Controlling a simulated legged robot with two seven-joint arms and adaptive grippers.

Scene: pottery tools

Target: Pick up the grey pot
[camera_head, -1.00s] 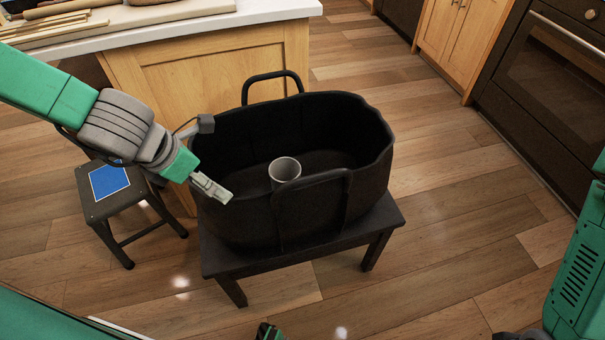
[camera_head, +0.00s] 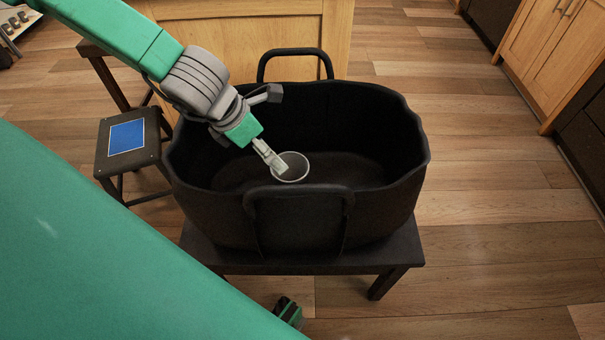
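The grey pot (camera_head: 297,168) is a small round cup, seen from above with its open mouth up. It is inside the large black basket (camera_head: 390,205); the basket's front wall and handle hide its lower part. My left gripper (camera_head: 271,157) reaches down into the basket, its fingertips at the left side of the pot's rim. I cannot tell whether they touch the rim, or whether the fingers are apart or closed.
The basket stands on a low dark table (camera_head: 375,255). Its rear handle (camera_head: 295,52) rises behind it and its front handle (camera_head: 298,190) is near the pot. A dark stool with a blue top panel (camera_head: 127,137) stands at left. Wooden floor (camera_head: 500,230) is clear at right.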

